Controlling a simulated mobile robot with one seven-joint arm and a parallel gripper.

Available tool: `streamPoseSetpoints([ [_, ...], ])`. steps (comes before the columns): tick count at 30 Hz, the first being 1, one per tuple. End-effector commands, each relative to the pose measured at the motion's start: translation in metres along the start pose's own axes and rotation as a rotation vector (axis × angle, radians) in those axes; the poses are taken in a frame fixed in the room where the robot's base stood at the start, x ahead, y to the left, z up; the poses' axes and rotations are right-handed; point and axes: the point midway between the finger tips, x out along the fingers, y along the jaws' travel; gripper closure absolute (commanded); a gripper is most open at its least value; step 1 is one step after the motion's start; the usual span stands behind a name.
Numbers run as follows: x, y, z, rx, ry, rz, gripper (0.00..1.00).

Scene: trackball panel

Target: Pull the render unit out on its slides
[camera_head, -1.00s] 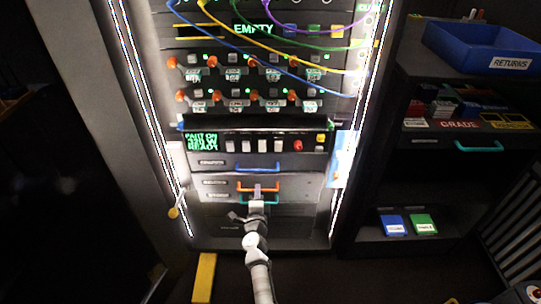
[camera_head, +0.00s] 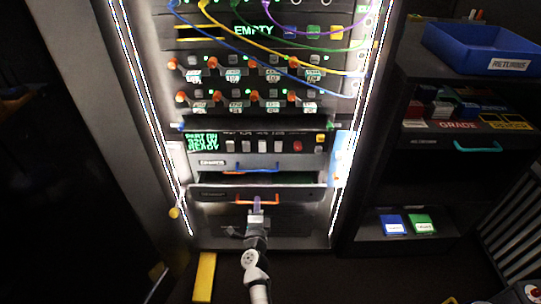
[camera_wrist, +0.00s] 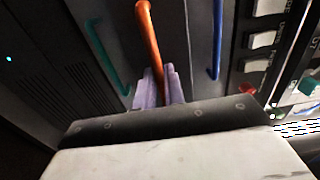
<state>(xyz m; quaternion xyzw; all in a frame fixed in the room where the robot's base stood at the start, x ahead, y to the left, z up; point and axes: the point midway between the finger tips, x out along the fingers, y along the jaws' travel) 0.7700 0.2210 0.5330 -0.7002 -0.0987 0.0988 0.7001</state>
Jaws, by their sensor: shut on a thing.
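The render unit (camera_head: 225,193) is the drawer with the orange handle (camera_head: 272,199), low in the lit rack. It stands out from the rack, and its open top shows a green inside behind its front edge. My gripper (camera_head: 256,205) is at the middle of this handle, reaching up from below. In the wrist view the pale purple fingers (camera_wrist: 160,85) are shut around the orange handle (camera_wrist: 149,35). The fingers hide part of the bar. The writing on this drawer front is too small to read.
A drawer with a blue handle (camera_head: 258,167) sits just above, under a panel with a red button (camera_head: 298,146). A teal handle (camera_wrist: 100,50) shows on the other side in the wrist view. A shelf with a blue returns bin (camera_head: 480,45) stands at the right.

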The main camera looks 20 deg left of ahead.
Motion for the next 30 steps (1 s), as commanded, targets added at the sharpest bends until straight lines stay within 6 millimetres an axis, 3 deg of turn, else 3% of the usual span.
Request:
streamPoseSetpoints([
  [11, -0.002, 0.001, 0.0, 0.0, 0.0, 0.001, 1.0],
  [30, -0.04, 0.001, 0.0, 0.001, 0.001, 0.001, 1.0],
])
